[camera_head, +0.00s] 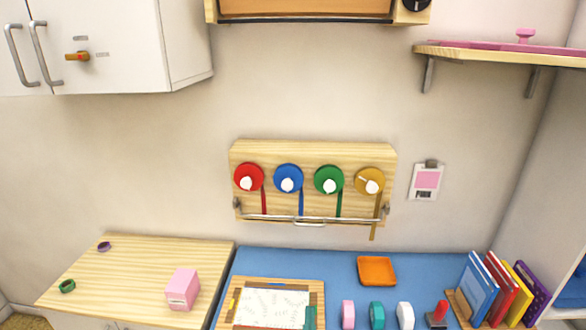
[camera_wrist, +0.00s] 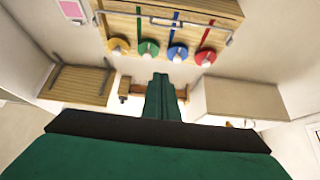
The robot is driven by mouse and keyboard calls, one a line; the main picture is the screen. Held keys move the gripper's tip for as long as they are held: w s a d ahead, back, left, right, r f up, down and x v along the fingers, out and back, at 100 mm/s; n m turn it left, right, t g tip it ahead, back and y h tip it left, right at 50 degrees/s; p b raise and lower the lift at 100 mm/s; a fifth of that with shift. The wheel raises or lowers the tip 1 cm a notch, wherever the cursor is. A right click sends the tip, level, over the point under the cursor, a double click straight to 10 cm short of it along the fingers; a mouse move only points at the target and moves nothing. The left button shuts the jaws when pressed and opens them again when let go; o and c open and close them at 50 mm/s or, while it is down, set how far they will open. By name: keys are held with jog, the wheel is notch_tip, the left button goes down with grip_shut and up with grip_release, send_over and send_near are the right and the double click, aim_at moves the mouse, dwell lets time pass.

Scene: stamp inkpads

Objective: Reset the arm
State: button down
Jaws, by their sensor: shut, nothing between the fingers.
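My gripper (camera_wrist: 161,77) shows in the wrist view as two green fingers pressed together, rising from a dark band and a wide green body. It is shut with nothing between the fingers. The fingertips appear in front of the wall, with no object seen touching them. My arm and gripper do not show in the head view. The wrist view is turned over, with the ribbon board (camera_wrist: 185,10) at its top.
In the head view the board (camera_head: 312,153) with coloured ribbon spools hangs above a blue desk (camera_head: 330,262). The desk holds an orange tray (camera_head: 376,270), tape-like rolls (camera_head: 376,315), a red-handled stamp (camera_head: 437,312) and books (camera_head: 502,288). A pink box (camera_head: 182,289) stands on the left cabinet (camera_head: 150,262).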

jog(key=s+a+f+g, duration=0.1)
jog(key=s+f+g, duration=0.15)
jog(key=s, duration=0.45)
jog(key=s+a+f+g+y, duration=0.1)
jog(key=s+f, duration=0.3)
jog(key=s, duration=0.3)
jog(key=s+a+f+g, duration=0.15)
jog(key=s+f, duration=0.25)
jog(key=s, duration=0.4)
jog(key=s+r+n+g, duration=0.1)
jog(key=s+g, duration=0.3)
jog(key=s, duration=1.2)
jog(key=shift+s+a+r+g+y, duration=0.3)
jog(key=shift+s+a+r+y, duration=0.1)
jog(key=shift+a, duration=0.05)
